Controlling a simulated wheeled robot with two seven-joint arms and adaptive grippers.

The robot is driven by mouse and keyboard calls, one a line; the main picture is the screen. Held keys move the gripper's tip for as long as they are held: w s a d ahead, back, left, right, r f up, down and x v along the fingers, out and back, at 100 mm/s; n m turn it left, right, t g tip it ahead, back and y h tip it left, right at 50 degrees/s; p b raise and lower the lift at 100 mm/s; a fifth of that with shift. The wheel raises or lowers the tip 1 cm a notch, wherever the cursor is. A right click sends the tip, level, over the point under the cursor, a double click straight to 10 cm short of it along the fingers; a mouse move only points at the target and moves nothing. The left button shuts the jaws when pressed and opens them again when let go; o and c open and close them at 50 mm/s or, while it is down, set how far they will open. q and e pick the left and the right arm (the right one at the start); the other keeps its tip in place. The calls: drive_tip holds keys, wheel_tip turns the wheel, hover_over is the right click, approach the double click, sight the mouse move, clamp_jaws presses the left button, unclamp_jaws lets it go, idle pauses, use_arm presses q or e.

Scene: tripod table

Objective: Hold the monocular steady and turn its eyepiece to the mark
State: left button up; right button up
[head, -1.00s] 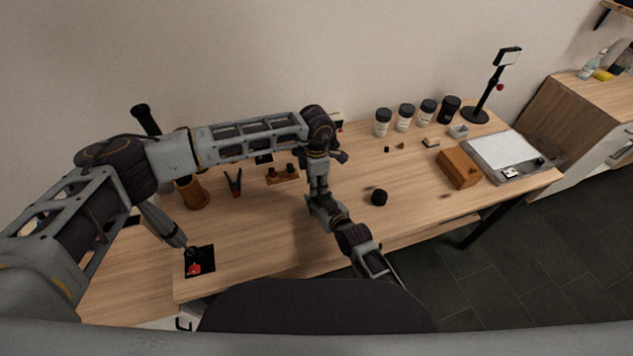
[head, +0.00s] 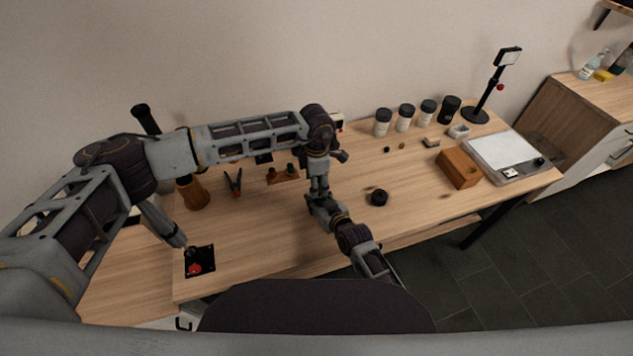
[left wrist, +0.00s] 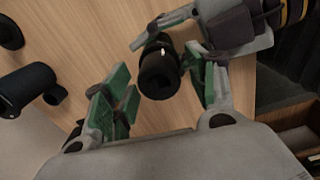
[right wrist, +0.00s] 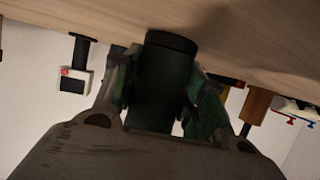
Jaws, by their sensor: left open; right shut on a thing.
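The monocular shows in the right wrist view as a dark green cylinder (right wrist: 160,85) with a black rim. My right gripper (right wrist: 160,75) is shut on it, one finger on each side. In the left wrist view the monocular's black round end (left wrist: 160,75) faces the camera, with a small white spot on its upper side. My left gripper (left wrist: 163,90) is open, its green pads on either side of this end, with a gap on the left. In the head view the left gripper (head: 318,182) and right gripper (head: 323,204) meet above the table and mostly hide the monocular.
A black round piece (head: 379,198) lies on the table right of the grippers. A brown block (head: 459,168) and a scale-like tray (head: 502,155) stand farther right. Several lidded jars (head: 405,118) line the back. A red button (head: 194,268) sits front left. The front middle looks clear.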

use_arm(q)
wheel_tip(320, 180, up, 12)
idle(0.6)
drive_tip(key=shift+f, duration=0.15)
use_arm(e)
drive_tip(key=o, duration=1.3)
drive_tip(key=shift+s, duration=0.15)
drive_tip(key=shift+v, duration=5.8)
drive_tip(key=shift+r, duration=0.1)
drive_tip(key=shift+d, duration=0.1)
